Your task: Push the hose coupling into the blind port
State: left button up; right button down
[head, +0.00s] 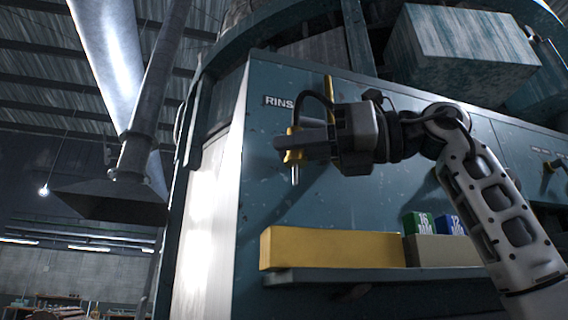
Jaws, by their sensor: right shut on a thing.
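My right gripper (303,143) is in front of the teal machine panel, below and right of a label whose visible letters read "RINS". It is shut on the brass-yellow hose coupling (292,156), which stands about upright with a short silvery tip (294,176) pointing down. A dark hose (318,96) curves close above the gripper; where it joins the coupling is partly hidden. I cannot make out the blind port in this view. My left gripper is not in view.
A grey exhaust hood (110,200) hangs at the left. A dark handle (549,170) is on the panel at the right.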

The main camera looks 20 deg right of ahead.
aim_at(298, 179)
jog(key=shift+w+r, duration=0.15)
jog(key=shift+r, duration=0.3)
jog(key=shift+s, duration=0.45)
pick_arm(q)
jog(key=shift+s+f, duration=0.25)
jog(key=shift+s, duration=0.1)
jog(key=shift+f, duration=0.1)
pick_arm(e)
jog(key=shift+w+d, duration=0.1)
